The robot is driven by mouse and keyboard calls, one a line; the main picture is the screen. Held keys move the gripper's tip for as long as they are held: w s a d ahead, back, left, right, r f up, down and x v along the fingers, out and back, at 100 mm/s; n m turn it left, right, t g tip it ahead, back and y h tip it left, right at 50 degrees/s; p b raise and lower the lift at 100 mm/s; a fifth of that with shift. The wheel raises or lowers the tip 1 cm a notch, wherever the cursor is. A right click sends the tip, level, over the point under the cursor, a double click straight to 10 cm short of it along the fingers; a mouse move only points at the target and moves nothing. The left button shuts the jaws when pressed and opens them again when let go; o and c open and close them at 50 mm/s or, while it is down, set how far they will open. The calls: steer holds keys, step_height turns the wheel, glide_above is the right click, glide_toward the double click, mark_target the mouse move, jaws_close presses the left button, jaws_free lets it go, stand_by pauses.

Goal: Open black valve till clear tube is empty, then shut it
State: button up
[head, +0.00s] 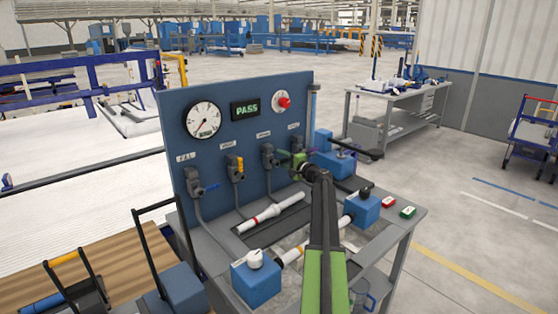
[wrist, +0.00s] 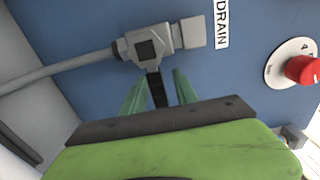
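The drain valve (wrist: 152,45) is on the blue panel, with a grey body and a black lever (wrist: 157,90) pointing down toward my gripper. My gripper (wrist: 160,82) is open, with its green fingers on either side of the lever and a gap showing at each side. In the head view my gripper (head: 299,161) is just below the drain valve (head: 296,143), at the right of the panel. A narrow upright tube (head: 313,104) runs along the panel's right edge. It is too small to tell whether liquid is in it.
The panel (head: 250,90) carries a gauge (head: 204,120), a green PASS display (head: 245,110) and a red knob (head: 283,102). Other valves have a blue handle (head: 198,190) and a yellow handle (head: 239,164). Blue clamp blocks (head: 257,284) and a red-banded pipe (head: 273,211) are on the bench below.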

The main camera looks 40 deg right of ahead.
jaws_close()
stand_by(1.4)
